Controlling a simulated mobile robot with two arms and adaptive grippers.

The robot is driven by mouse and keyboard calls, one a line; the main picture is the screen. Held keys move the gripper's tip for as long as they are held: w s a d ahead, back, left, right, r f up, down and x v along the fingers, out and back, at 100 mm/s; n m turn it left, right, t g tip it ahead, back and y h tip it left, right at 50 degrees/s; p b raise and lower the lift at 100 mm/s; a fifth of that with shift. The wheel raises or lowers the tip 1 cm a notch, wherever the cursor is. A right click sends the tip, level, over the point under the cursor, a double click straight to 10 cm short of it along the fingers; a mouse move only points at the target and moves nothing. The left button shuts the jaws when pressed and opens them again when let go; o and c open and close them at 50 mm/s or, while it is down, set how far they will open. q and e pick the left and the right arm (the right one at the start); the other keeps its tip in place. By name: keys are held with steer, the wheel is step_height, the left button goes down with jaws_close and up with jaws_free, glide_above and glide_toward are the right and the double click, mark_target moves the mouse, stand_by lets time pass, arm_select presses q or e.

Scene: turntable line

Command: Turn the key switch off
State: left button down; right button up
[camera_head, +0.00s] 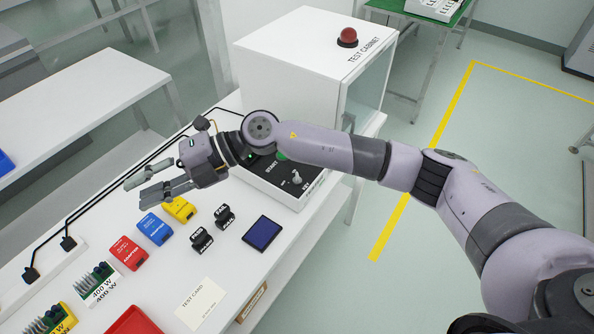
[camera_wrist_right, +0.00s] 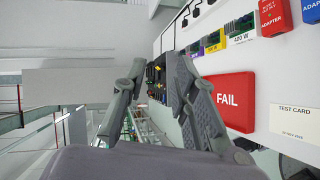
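The key switch (camera_head: 297,177) is a small silver knob on the top panel of a white and black control box (camera_head: 270,187). Its exact turn position is too small to tell. My right forearm covers the back part of the box, next to a partly hidden green button (camera_head: 281,155). My right gripper (camera_head: 138,191) is to the left of the box, above the white table, well apart from the switch. Its two fingers are spread with nothing between them; they also show apart in the right wrist view (camera_wrist_right: 155,70). My left gripper is not in view.
The test cabinet (camera_head: 290,75) with a red dome button (camera_head: 348,36) stands behind the box. On the table are red, blue and yellow adapters (camera_head: 155,229), black blocks (camera_head: 202,241), a dark blue panel (camera_head: 262,234) and a test card (camera_head: 200,303). A red FAIL bin (camera_wrist_right: 228,100) is in the wrist view.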

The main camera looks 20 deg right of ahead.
steer(key=w+d+f+n+h, duration=0.1)
steer(key=w+d+f+h, duration=0.2)
steer(key=d, duration=0.2)
steer(key=w+d+f+h, duration=0.2)
steer(key=d+f+h, duration=0.1)
steer(key=d+h, duration=0.15)
step_height(320, 180, up, 3)
steer(key=m+t+h, duration=0.1)
steer(key=m+h, duration=0.1)
steer(key=h, duration=0.6)
glide_above(297, 173)
step_height(297, 173, down, 16)
steer(key=p, duration=0.4)
steer(key=shift+r, duration=0.2)
steer(key=shift+f, duration=0.6)
steer(key=shift+c, duration=0.5)
jaws_close()
